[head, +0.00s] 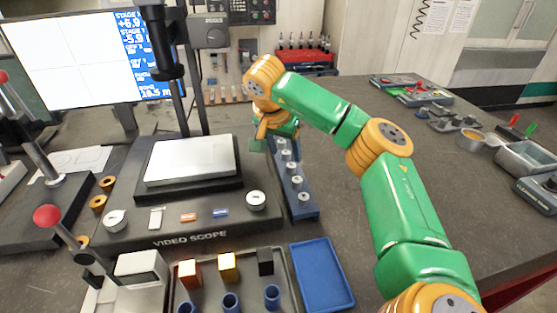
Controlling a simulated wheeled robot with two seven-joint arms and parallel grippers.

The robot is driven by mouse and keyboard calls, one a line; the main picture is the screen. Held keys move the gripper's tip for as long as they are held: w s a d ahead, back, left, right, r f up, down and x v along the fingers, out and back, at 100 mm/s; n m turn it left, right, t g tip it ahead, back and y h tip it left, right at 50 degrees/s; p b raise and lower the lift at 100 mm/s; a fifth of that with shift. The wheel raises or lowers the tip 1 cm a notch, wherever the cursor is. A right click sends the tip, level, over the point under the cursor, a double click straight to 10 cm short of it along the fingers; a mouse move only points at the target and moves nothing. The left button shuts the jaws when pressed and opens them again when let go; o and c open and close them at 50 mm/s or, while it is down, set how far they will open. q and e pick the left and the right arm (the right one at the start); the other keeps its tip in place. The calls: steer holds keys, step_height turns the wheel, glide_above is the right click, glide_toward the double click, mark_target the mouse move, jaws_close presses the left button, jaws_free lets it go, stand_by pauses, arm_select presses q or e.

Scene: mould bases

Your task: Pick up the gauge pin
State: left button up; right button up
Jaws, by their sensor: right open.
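A narrow blue rack (311,213) stands right of the video scope and holds several silver-topped pieces, which look like gauge pins; the nearest pin (303,198) is at its front end. My right arm reaches in from the right. My right gripper (268,142) is open, near the rack's far end and beside the scope's stage. The green and orange wrist covers part of that far end, so I cannot tell whether the fingers touch a pin. My left gripper is not in view.
The video scope (190,237) with its pale stage (190,160) and upright column stands left of the rack. In front are a tray of coloured blocks (227,267) and an empty blue tray (322,274). A red-knobbed lever (47,215) stands at left.

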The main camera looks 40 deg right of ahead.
mark_target(291, 165)
steer(key=shift+s+d+f+p, duration=0.3)
steer(key=shift+s+f, duration=0.15)
steer(key=shift+f, duration=0.15)
steer(key=shift+s+d+f+p, duration=0.15)
steer(key=shift+s+f+p, duration=0.1)
steer(key=shift+s+f, duration=0.3)
steer(key=shift+w+d+f, duration=0.2)
steer(key=shift+w+f, duration=0.05)
steer(key=shift+f, duration=0.3)
steer(key=shift+w+d+f, duration=0.2)
steer(key=shift+w+f, duration=0.05)
steer(key=shift+f, duration=0.3)
steer(key=shift+w+f, duration=0.15)
steer(key=shift+w, duration=0.1)
jaws_close()
steer(key=shift+a, duration=0.1)
